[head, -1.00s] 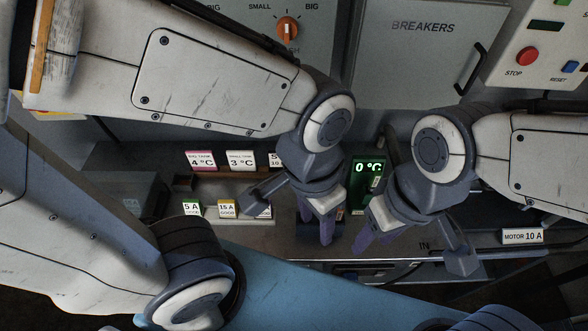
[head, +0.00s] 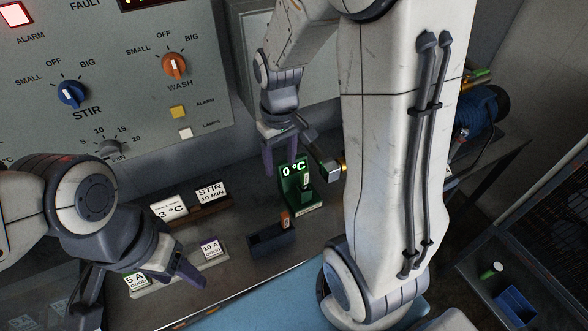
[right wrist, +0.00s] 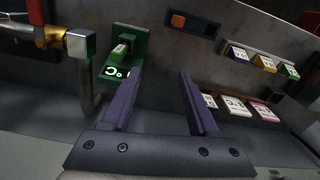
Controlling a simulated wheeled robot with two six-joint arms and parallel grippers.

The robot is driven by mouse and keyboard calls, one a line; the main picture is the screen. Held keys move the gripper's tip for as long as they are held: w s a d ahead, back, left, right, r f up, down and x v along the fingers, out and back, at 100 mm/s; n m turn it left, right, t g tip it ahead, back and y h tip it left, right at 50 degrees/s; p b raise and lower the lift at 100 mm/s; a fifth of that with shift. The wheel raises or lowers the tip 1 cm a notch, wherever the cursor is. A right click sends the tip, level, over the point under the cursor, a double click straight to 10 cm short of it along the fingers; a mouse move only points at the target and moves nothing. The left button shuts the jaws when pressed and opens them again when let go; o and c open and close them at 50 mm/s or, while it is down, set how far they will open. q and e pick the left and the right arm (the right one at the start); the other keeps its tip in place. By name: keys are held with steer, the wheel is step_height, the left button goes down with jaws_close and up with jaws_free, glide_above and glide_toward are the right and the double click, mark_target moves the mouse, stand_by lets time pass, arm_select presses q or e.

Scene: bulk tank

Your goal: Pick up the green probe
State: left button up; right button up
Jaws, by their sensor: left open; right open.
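A green block (head: 293,184) with a lit "0 °C" readout stands on the bench in the head view. A small upright piece with a pale label (head: 305,183) sits at its front; I cannot tell whether this is the green probe. The block also shows at the upper left of the right wrist view (right wrist: 126,50), with a pale green piece on it. My right gripper (head: 284,155) is open and empty, beside and behind the block. In the right wrist view its fingers are apart, the block beyond the left one. My left gripper (head: 185,270) is open over the labelled tags at the lower left.
A dark holder (head: 270,240) with an orange-topped piece stands in front of the block. Labelled cards (head: 210,192) stand at left. A metal pipe (right wrist: 84,62) rises close to the block. At far right, a shelf has a green-ended cylinder (head: 490,270) and a blue bin (head: 517,304).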

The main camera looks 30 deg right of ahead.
steer(key=m, duration=0.2)
glide_toward(304, 178)
steer(key=shift+w+d+f, duration=0.25)
steer(key=shift+d+f, duration=0.25)
steer(key=shift+f, duration=0.05)
step_height(304, 178, down, 5)
steer(key=shift+d+r, duration=0.15)
steer(key=shift+w+a+f, duration=0.1)
steer(key=shift+f, duration=0.85)
steer(key=shift+w+a+f, duration=0.1)
steer(key=shift+f, duration=0.85)
steer(key=shift+w+a+f, duration=0.15)
steer(key=shift+f, duration=0.8)
jaws_close()
